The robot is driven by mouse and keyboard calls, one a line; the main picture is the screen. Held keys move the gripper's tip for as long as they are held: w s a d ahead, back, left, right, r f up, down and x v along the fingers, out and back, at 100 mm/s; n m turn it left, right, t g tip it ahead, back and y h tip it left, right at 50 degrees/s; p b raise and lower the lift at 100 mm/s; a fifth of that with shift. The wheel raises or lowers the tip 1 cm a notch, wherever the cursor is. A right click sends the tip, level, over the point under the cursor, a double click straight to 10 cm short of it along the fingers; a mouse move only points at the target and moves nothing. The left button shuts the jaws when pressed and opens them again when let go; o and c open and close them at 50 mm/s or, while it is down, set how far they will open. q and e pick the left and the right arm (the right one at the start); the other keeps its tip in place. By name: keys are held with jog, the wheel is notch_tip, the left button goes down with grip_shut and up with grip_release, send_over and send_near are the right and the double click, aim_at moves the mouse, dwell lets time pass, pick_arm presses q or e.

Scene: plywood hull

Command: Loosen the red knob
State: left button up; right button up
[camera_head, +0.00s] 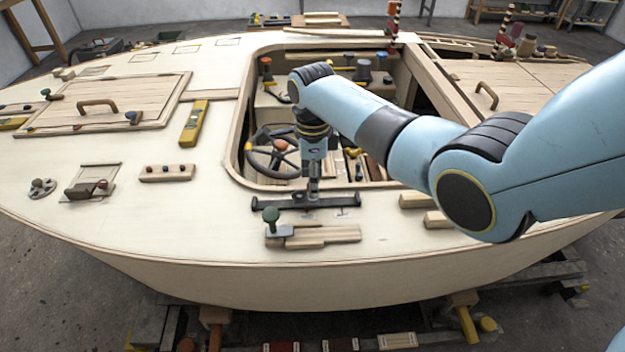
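My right arm comes in from the right, and its gripper (306,203) points down over the near edge of the cockpit opening. Its fingers are spread wide and nothing shows between them. An orange-red knob or hub (281,145) shows at the steering wheel (270,158), left of and beyond the gripper. A reddish rounded thing (371,166) is partly hidden behind my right arm. I cannot tell which is the red knob. My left gripper is not in view.
The pale plywood deck (200,215) is clear at the near left. A hatch (130,90) with a handle, a yellow level (193,123) and a strip with dark red knobs (166,173) lie left of the cockpit. Two small wooden blocks (438,219) lie under my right arm.

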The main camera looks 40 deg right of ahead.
jog(key=shift+f, duration=0.3)
grip_shut()
